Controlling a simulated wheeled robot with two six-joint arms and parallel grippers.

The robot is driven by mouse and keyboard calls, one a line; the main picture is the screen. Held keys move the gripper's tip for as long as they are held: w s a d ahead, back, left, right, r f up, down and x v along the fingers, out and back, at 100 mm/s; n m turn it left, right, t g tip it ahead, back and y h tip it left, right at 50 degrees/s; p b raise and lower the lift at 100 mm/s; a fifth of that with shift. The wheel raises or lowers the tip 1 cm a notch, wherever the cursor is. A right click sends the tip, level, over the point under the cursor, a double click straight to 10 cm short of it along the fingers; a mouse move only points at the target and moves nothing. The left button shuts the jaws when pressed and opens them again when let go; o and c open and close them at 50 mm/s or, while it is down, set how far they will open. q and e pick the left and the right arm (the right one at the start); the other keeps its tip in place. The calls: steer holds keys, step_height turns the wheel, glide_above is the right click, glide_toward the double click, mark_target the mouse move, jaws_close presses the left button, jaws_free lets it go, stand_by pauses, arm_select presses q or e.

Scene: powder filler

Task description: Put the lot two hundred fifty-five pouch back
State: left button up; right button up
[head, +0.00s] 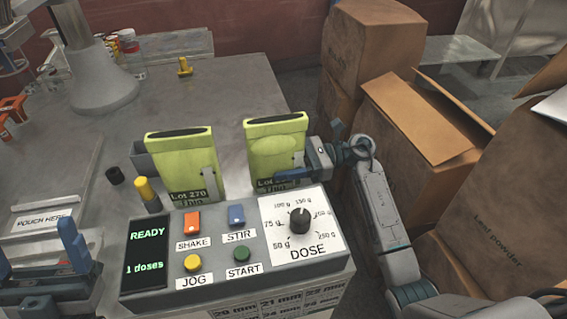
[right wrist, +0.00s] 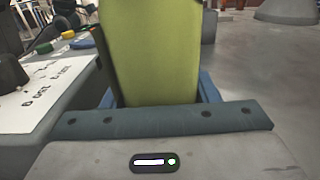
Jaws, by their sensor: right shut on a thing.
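Two yellow-green pouches are behind the control box in the head view. The left pouch (head: 181,160) is upright and its label reads "Lot 270". The right pouch (head: 276,145) is upright, and its lot number is mostly hidden by my gripper. My right gripper (head: 300,172) is shut on this right pouch from its right side, low down. In the right wrist view the pouch (right wrist: 152,55) stands between the blue fingers. I cannot tell whether its bottom touches anything. My left gripper (head: 42,255) is at the lower left, its blue fingers apart with nothing seen between them.
The control box (head: 230,279) has a dose dial (head: 299,220), coloured buttons and a display reading "READY, 1 doses". A plate marked "POUCH HERE" (head: 42,219) is at the left. Cardboard boxes (head: 430,115) crowd the right.

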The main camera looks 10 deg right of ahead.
steer(key=o, duration=1.3)
steer(key=shift+d+r+p, duration=0.1)
steer(key=shift+r+p, duration=0.05)
steer(key=shift+p, duration=0.15)
steer(key=d, duration=0.7)
steer(key=shift+d, duration=0.2)
